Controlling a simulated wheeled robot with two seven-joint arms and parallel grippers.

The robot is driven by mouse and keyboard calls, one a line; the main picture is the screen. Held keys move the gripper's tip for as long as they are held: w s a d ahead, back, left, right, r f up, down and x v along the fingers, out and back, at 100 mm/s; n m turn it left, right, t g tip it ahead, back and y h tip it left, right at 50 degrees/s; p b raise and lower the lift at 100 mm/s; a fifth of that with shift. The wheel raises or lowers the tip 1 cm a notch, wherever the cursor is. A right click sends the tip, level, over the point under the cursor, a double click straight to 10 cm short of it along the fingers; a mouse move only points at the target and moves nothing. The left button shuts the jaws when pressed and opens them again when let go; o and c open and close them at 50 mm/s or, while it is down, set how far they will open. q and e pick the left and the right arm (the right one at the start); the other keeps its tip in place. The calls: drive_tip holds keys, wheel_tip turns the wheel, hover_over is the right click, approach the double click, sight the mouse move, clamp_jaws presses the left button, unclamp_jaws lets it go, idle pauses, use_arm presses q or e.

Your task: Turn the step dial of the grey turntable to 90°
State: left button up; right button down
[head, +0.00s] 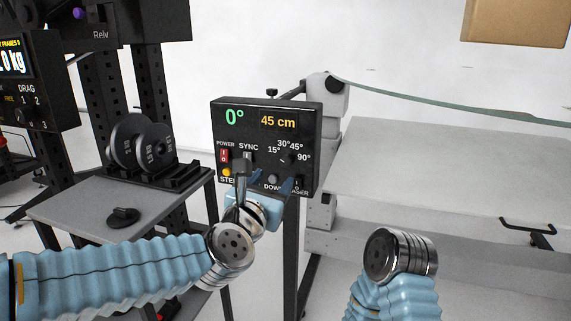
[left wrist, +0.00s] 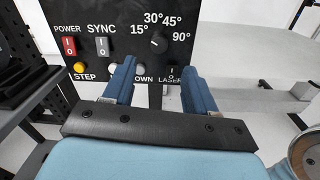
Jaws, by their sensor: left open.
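The black control box (head: 266,143) reads 0° in green and 45 cm in orange. Its step dial (head: 289,158) is a small black knob with the marks 15°, 30°, 45° and 90° around it. The dial (left wrist: 158,42) also shows in the left wrist view; its exact setting is too small to tell. My left gripper (head: 271,182) is open and empty in front of the box's lower edge. In the left wrist view its fingers (left wrist: 157,78) stand apart below the dial and partly cover the DOWN label. My right arm shows at lower right, without its gripper.
A red power switch (head: 224,156), a sync switch and a yellow STEP button (head: 227,172) are on the box's left. A weight rack (head: 165,176) stands on a grey side table (head: 75,212) at left. A pale platform (head: 430,165) lies right.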

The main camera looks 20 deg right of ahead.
sight(286, 163)
use_arm(q)
drive_tip(key=p+x, duration=0.1)
drive_tip(key=x, duration=0.7)
drive_tip(key=shift+w+d+p, duration=0.15)
drive_tip(key=shift+w+p, duration=0.15)
drive_tip(key=shift+c, duration=0.5)
drive_tip(key=shift+f, duration=0.1)
drive_tip(key=c, duration=1)
